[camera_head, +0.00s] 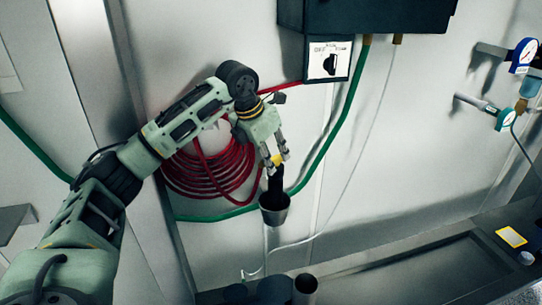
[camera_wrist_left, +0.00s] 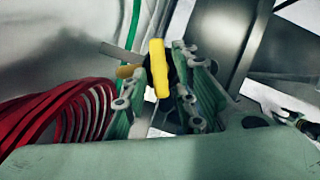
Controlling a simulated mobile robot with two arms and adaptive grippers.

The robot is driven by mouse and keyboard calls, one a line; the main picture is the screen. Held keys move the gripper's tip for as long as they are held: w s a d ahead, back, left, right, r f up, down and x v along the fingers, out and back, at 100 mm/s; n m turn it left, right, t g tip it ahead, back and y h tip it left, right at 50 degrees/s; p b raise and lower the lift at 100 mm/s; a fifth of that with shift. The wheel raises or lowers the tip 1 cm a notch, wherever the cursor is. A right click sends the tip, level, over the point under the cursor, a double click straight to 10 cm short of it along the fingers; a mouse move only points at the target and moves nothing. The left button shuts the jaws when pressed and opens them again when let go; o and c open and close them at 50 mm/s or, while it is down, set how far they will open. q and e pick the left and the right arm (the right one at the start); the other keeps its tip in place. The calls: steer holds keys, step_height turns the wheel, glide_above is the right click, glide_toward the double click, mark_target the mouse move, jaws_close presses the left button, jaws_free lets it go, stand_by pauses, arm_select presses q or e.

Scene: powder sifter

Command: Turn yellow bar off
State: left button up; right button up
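The yellow bar (camera_wrist_left: 158,68) stands upright between the two fingers of my left gripper in the left wrist view, with a dark part behind it. In the head view a small yellow piece of it (camera_head: 279,159) shows at the fingertips. My left gripper (camera_head: 276,155) points down at it, with its fingers on either side. In the left wrist view the fingers (camera_wrist_left: 160,95) are apart, and the bar does not look clamped. Contact is hard to judge. Below the bar, a dark pipe leads to a grey cup-shaped funnel (camera_head: 274,209). My right gripper is not in view.
A coiled red hose (camera_head: 205,175) hangs on the wall behind my left arm, and a green hose (camera_head: 345,120) runs close by. A switch box (camera_head: 329,60) sits above. Gauges (camera_head: 523,55) stick out at the right. A dark trough (camera_head: 410,270) lies below.

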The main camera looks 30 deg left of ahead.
arm_select(q)
steer(key=shift+o, duration=0.3)
steer(key=v, duration=1.2)
